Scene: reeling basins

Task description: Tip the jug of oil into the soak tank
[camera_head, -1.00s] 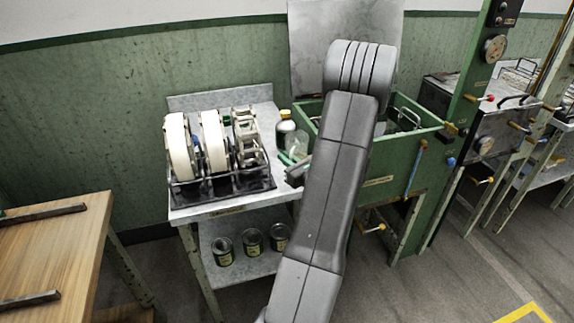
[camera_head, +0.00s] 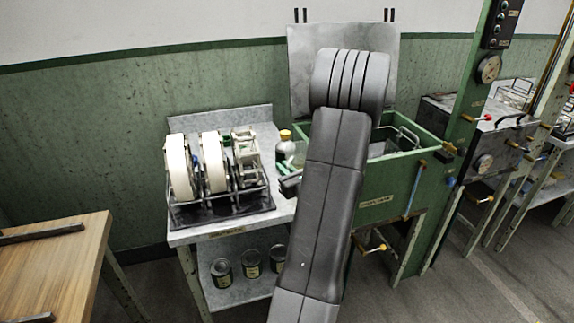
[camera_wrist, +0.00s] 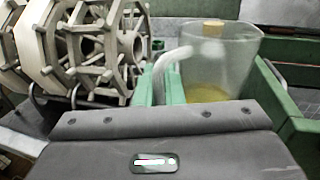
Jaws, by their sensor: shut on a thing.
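The clear jug (camera_wrist: 225,65) has a little yellow oil in its bottom and a pale curved handle on its left side. It looks roughly upright in the wrist view. My gripper (camera_wrist: 166,88), with green fingers, is shut on the handle. In the head view the jug (camera_head: 299,155) shows only in part beside my arm, near the right end of the grey table. The soak tank is the green box (camera_head: 385,190) just right of that table; my arm hides its left part. Its green rim (camera_wrist: 298,125) also seems to show at the right of the wrist view.
A rack of white reels (camera_head: 215,165) stands on the grey table (camera_head: 215,233), left of the jug. A bottle with a yellow cap (camera_head: 285,135) stands behind the jug. Several cans (camera_head: 250,265) sit on the lower shelf. A green post (camera_head: 465,120) rises right of the tank.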

